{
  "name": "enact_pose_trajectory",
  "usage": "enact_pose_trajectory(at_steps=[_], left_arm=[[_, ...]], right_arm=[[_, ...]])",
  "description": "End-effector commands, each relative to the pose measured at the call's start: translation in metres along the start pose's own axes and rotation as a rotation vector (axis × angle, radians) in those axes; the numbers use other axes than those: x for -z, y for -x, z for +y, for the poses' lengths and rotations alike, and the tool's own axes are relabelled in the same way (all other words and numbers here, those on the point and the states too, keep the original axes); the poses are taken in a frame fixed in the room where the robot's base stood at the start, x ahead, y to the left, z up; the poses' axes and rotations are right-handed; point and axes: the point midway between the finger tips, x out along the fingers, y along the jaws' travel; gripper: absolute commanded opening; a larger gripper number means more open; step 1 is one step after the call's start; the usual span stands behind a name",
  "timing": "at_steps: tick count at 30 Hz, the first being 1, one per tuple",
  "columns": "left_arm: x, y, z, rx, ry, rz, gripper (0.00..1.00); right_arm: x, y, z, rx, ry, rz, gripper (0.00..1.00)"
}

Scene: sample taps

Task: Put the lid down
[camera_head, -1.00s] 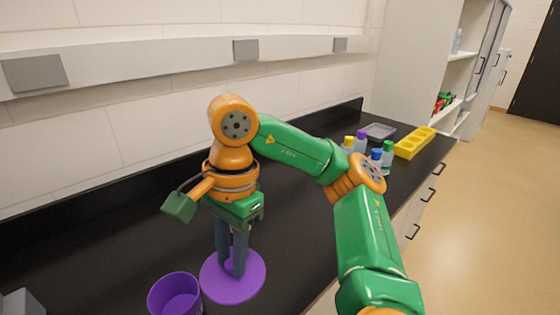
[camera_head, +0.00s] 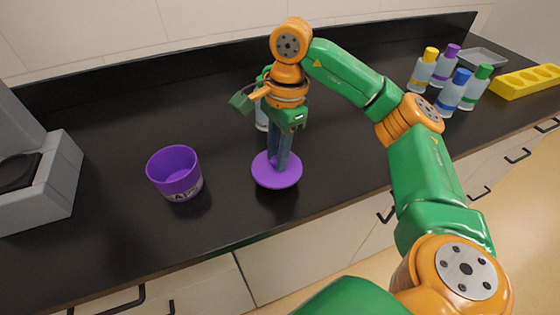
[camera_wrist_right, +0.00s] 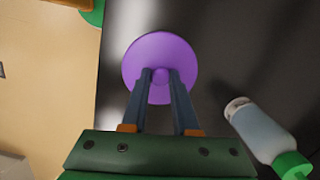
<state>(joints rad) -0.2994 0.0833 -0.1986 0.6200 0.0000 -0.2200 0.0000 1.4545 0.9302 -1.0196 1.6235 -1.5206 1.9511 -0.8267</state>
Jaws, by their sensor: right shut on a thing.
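The purple lid (camera_head: 262,177) is a flat round disc with a small knob. My right gripper (camera_head: 280,160) points down and is shut on the knob, which shows between the fingers in the right wrist view (camera_wrist_right: 160,76). The lid (camera_wrist_right: 160,45) is level, at or just above the black counter; I cannot tell whether it touches. The purple pot (camera_head: 176,178) stands open to the left of the lid, apart from it. My left gripper is out of view.
A green-capped bottle (camera_wrist_right: 262,130) stands close behind the right gripper, partly hidden in the head view. Several capped bottles (camera_head: 447,93), a yellow rack (camera_head: 525,82) and a grey tray (camera_head: 482,58) are at the right. A grey machine (camera_head: 45,185) is at the left. Counter (camera_head: 225,215) between pot and lid is clear.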

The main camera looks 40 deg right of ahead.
Motion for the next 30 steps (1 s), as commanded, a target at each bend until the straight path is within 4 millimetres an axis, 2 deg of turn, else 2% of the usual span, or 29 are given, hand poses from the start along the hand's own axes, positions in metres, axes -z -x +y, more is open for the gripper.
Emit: enact_pose_trajectory(at_steps=[2, 3, 6, 17, 18, 21, 30], left_arm=[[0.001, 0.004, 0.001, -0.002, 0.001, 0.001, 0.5], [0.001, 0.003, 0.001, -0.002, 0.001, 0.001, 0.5], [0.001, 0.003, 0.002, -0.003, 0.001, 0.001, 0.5], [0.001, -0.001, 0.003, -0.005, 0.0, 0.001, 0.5], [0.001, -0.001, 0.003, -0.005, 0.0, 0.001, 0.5], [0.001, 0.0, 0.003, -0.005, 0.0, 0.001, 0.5], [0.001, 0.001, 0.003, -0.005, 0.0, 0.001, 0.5]], right_arm=[[0.011, -0.01, -0.005, -0.004, -0.006, 0.003, 0.0], [0.011, -0.02, -0.005, -0.004, -0.002, 0.003, 0.0], [0.013, -0.036, -0.005, -0.002, -0.001, 0.003, 0.0], [0.013, -0.043, -0.005, 0.001, 0.0, 0.0, 0.0], [0.013, -0.043, -0.005, 0.001, 0.0, 0.0, 0.3], [0.012, -0.042, -0.005, 0.001, 0.0, 0.0, 0.57], [0.012, -0.04, -0.005, 0.001, 0.0, 0.0, 0.58]])
